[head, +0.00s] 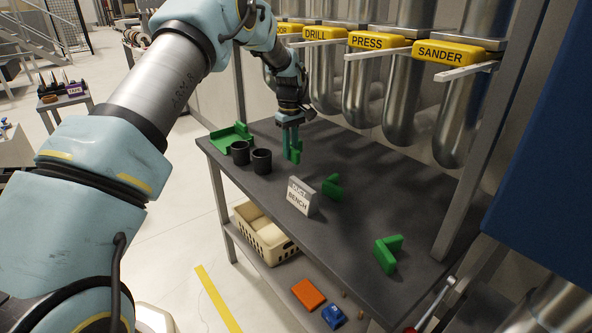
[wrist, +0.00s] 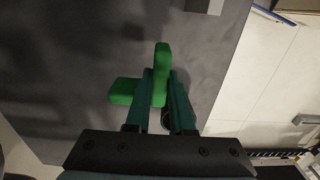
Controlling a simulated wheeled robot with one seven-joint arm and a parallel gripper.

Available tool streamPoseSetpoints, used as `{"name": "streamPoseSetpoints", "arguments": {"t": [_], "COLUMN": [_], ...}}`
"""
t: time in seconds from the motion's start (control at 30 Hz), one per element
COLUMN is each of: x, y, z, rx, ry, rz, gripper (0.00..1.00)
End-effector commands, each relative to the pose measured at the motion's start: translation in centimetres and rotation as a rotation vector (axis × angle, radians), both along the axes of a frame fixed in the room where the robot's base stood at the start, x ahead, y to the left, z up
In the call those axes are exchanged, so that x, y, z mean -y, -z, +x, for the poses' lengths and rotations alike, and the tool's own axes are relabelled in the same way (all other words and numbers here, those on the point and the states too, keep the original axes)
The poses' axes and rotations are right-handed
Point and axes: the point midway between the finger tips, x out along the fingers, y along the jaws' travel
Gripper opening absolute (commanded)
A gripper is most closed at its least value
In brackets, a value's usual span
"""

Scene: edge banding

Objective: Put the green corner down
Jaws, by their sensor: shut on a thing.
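My gripper (head: 291,143) is over the far part of the dark bench, shut on a green corner (head: 297,152). In the wrist view the green corner (wrist: 161,62) is an L-shaped piece clamped between the two teal fingers of my gripper (wrist: 161,85). One leg sticks out ahead and the other points left. I cannot tell whether its underside touches the bench top (head: 354,220). Two more green corners lie on the bench, one in the middle (head: 332,187) and one near the right end (head: 388,254).
A white BENCH sign (head: 301,197) stands at the front edge. Metal pipes (head: 400,120) and yellow labels run behind. A crate (head: 262,232) sits on the lower shelf.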

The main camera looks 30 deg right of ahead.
Motion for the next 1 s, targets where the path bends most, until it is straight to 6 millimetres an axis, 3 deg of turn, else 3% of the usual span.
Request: {"name": "streamPoseSetpoints", "arguments": {"t": [0.1, 0.57, 0.97, 1.0], "x": [0.0, 0.0, 0.0, 0.0], "y": [1.9, 6.7, 7.6, 7.4], "z": [-0.1, 0.0, 0.0, 0.0], "rx": [-0.004, 0.0, 0.001, 0.001], "ry": [0.0, 0.001, 0.001, 0.001], "rz": [0.002, 0.001, -0.001, -0.001], "gripper": [0.0, 0.0, 0.0, 0.26]}}
